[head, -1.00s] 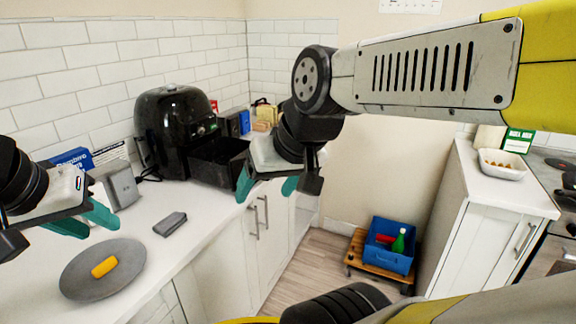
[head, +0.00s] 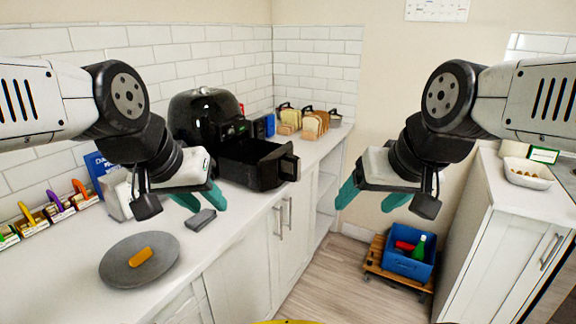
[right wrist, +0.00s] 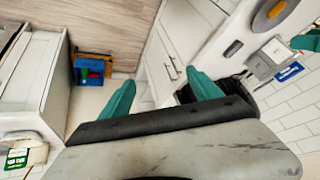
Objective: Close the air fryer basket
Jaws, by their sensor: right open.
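The black air fryer (head: 205,118) stands on the white counter against the tiled wall. Its basket (head: 252,165) is pulled out toward the right, with the handle (head: 289,166) at its front end. My left gripper (head: 203,198) is open and empty over the counter, in front of the air fryer and left of the basket. My right gripper (head: 366,198) is open and empty, to the right of the basket and apart from it. In the right wrist view, its teal fingers (right wrist: 165,95) are spread, and part of the dark basket (right wrist: 185,93) shows behind one finger.
A round grey plate (head: 112,268) with a yellow item and a small grey block (head: 200,219) lie on the counter. Bread racks (head: 308,124) stand in the back corner. A blue crate (head: 408,262) sits on a low wooden trolley.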

